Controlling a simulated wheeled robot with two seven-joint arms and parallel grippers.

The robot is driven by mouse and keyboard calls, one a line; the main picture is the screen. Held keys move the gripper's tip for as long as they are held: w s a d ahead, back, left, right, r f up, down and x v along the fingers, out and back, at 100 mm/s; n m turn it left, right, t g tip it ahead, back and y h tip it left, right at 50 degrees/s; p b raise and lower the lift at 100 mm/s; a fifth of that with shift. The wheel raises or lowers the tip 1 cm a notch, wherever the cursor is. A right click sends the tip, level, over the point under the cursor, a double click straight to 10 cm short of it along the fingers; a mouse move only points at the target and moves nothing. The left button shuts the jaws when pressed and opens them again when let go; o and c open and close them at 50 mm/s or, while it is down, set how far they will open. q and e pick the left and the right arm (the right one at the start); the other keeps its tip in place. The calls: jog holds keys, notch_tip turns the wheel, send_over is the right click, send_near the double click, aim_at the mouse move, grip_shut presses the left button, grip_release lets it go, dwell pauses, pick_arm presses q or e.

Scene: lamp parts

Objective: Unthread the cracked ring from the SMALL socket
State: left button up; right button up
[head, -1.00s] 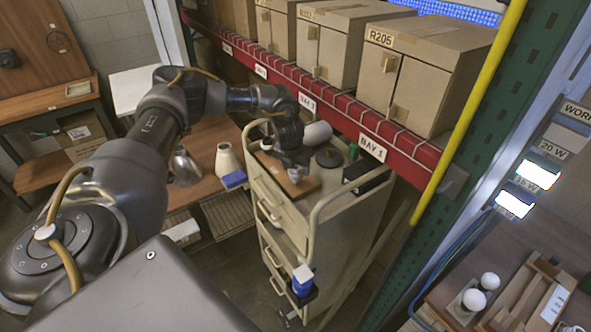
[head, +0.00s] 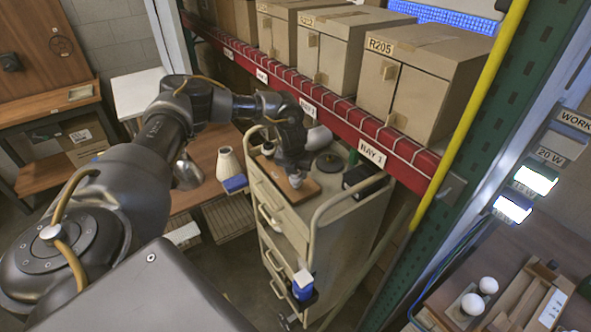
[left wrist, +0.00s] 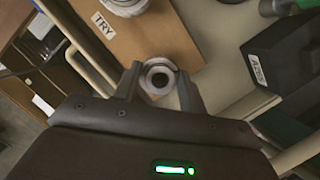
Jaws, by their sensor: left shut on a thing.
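A wooden board (head: 308,190) with a TRY label (left wrist: 103,23) lies on the cart top. My left gripper (head: 295,178) is over its near end, pointing down. In the left wrist view the gripper (left wrist: 160,86) is shut on a pale ring (left wrist: 158,68) around a socket with a dark round opening. The fingers grip its two sides. I cannot make out a crack. Another pale socket (left wrist: 124,4) stands farther along the board, cut by the picture's top edge; it also shows in the head view (head: 267,149). My right gripper is not in view.
The cream cart (head: 280,215) has raised rails. A black box (head: 362,180) and a dark disc (head: 328,163) stand right of the board. The red shelf beam (head: 340,125) runs close behind. A blue-and-white bottle (head: 302,284) hangs at the cart's front.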

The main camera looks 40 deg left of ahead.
pick_arm(q)
jog(key=shift+d+n+y+p, duration=0.15)
jog(key=shift+n+y+p, duration=0.15)
jog(key=shift+n+p, duration=0.5)
jog(key=shift+n+b, duration=0.35)
jog(key=shift+n, duration=0.55)
jog(key=shift+n+g+y, duration=0.3)
jog(key=shift+n+g, duration=0.1)
jog(key=shift+n, duration=0.6)
jog(key=n, duration=0.2)
jog(key=n+g, duration=0.1)
jog(key=n, duration=0.1)
jog(key=shift+w+d+n+y, duration=0.1)
jog(key=shift+w+n+y, duration=0.05)
jog(key=shift+n+y, duration=0.15)
jog(key=shift+n+g, duration=0.5)
jog(key=shift+n, duration=0.6)
